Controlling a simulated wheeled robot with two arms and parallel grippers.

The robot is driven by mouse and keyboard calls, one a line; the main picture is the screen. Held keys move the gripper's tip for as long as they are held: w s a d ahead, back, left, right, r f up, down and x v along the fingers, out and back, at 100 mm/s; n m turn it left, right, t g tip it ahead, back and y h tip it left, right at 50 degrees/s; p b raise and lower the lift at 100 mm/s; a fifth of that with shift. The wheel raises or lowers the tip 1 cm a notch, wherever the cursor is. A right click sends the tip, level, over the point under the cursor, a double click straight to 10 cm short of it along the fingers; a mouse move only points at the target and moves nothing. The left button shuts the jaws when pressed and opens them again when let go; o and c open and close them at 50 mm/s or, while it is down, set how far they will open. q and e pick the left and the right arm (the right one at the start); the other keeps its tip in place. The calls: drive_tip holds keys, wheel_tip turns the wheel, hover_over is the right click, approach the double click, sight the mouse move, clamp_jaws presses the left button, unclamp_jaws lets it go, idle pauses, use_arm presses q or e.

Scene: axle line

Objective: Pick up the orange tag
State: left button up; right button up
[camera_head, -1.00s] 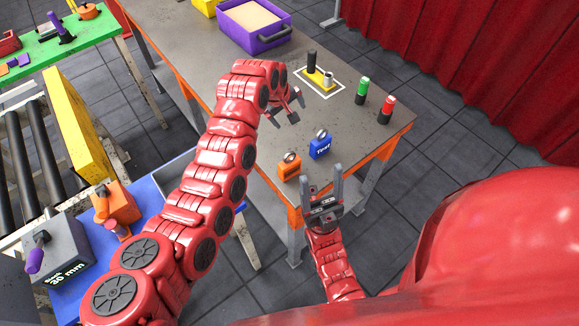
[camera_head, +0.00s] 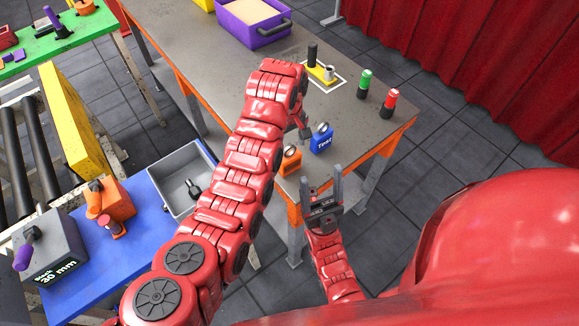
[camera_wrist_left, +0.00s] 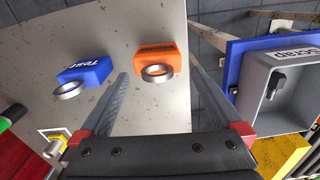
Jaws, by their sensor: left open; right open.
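The orange tag (camera_head: 289,160), a small block with a metal ring on top, stands near the front edge of the grey table (camera_head: 225,75). In the left wrist view the orange tag (camera_wrist_left: 157,50) appears ahead, between the two fingers. My left gripper (camera_head: 303,127) is open and empty, just behind the tag and apart from it; the forearm partly hides it in the head view. My right gripper (camera_head: 322,188) is open and empty in front of the table edge, fingers up.
A blue tag (camera_head: 321,143) with a ring stands close right of the orange one. Green (camera_head: 366,84) and red (camera_head: 389,103) cylinders and a yellow fixture (camera_head: 322,73) are farther back. A grey scrap bin (camera_wrist_left: 262,92) sits on a blue table to the left.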

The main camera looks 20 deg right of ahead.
sight(290, 154)
use_arm(q)
wheel_tip(290, 154, down, 2)
drive_tip(key=shift+f, duration=0.1)
wheel_tip(290, 154, down, 4)
drive_tip(key=p, duration=0.3)
drive_tip(key=shift+s+d+r, duration=0.1)
drive_tip(key=shift+d+r, duration=0.05)
drive_tip(key=shift+r, duration=0.05)
drive_tip(key=shift+f, duration=0.7)
drive_tip(key=c, duration=1.1)
